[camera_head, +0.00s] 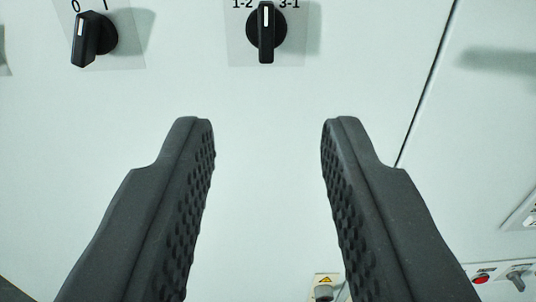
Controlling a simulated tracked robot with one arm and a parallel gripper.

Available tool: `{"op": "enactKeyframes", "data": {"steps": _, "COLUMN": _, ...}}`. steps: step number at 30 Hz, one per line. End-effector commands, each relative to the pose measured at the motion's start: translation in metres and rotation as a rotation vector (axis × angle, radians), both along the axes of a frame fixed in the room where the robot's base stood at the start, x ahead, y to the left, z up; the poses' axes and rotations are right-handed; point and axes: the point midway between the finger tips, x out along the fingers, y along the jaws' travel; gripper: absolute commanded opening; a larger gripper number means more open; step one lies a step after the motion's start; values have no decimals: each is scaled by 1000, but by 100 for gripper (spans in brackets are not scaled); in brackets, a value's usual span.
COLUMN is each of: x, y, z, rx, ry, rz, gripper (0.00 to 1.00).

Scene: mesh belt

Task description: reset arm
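My gripper (268,135) is open and empty in the head view. Its two dark, ribbed fingers stand apart in front of a pale panel (265,190). A black rotary knob (266,32) with a white mark sits above the gap, under the labels "1-2" and "3-1". Its mark points up. Another black knob (94,38) is at the upper left, under "0" and "I". Its mark leans toward the "0". The fingers touch neither knob.
A dark seam (428,85) runs down the panel at the right. At the lower right are a red button (481,279) and a grey switch (517,280). A small grey part with a yellow warning label (325,281) shows at the bottom.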

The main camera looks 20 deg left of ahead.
Motion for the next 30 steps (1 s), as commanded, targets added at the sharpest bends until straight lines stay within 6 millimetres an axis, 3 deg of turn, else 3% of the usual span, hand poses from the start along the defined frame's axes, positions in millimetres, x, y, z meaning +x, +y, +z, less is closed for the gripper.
{"op": "enactKeyframes", "data": {"steps": 5, "x": -11, "y": -34, "z": -35, "rx": -8, "ry": 37, "rz": -56, "gripper": 33}}
{"op": "enactKeyframes", "data": {"steps": 12, "x": -50, "y": -114, "z": -129, "rx": -24, "ry": 148, "rz": -195, "gripper": 33}}
{"op": "enactKeyframes", "data": {"steps": 16, "x": -69, "y": -141, "z": -167, "rx": -29, "ry": 197, "rz": -247, "gripper": 33}}
{"op": "enactKeyframes", "data": {"steps": 21, "x": -82, "y": -156, "z": -187, "rx": -31, "ry": 221, "rz": -277, "gripper": 33}}
{"op": "enactKeyframes", "data": {"steps": 30, "x": -83, "y": -157, "z": -187, "rx": -32, "ry": 225, "rz": -278, "gripper": 33}}
